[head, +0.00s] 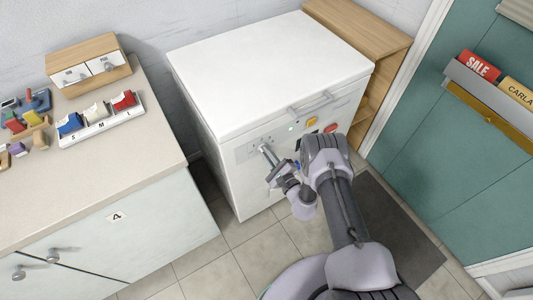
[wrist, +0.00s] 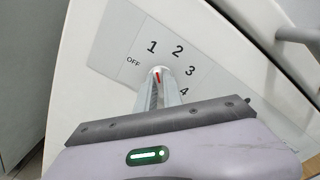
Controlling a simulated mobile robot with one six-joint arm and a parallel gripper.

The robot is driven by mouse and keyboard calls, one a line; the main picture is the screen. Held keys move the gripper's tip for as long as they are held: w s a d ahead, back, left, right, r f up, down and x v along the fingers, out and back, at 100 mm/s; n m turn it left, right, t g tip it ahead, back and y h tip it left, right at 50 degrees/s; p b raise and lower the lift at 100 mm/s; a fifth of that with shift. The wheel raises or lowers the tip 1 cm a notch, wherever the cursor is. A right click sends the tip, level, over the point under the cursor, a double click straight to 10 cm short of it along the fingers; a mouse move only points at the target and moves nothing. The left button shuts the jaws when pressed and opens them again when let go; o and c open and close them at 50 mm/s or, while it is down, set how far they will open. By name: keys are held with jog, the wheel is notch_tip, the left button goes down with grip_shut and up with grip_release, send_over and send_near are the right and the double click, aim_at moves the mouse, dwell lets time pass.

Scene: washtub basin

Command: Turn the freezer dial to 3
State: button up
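The white chest freezer (head: 270,75) stands against the wall with its lid down. Its dial panel (wrist: 120,48) is on the front and reads OFF, 1, 2, 3 and 4 in the wrist view. The small freezer dial (wrist: 157,72) with a red mark sits between my fingertips and is mostly hidden by them. The red mark points upward, roughly between 1 and 2; its exact setting is hard to read. My gripper (head: 264,149) reaches the panel, and its fingers (wrist: 158,88) are close together on the dial.
A handle (head: 311,103) sticks out from the freezer front, right of the panel. Coloured labels (head: 312,122) are near it. A counter (head: 90,160) with a sorting tray (head: 100,130) stands left. A wooden shelf (head: 375,45) and a green door (head: 460,130) are right.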

grip_shut()
jog(key=shift+d+m+b, duration=0.1)
jog(key=shift+m+b, duration=3.25)
jog(key=shift+m, duration=5.55)
jog(key=o, duration=0.7)
grip_release()
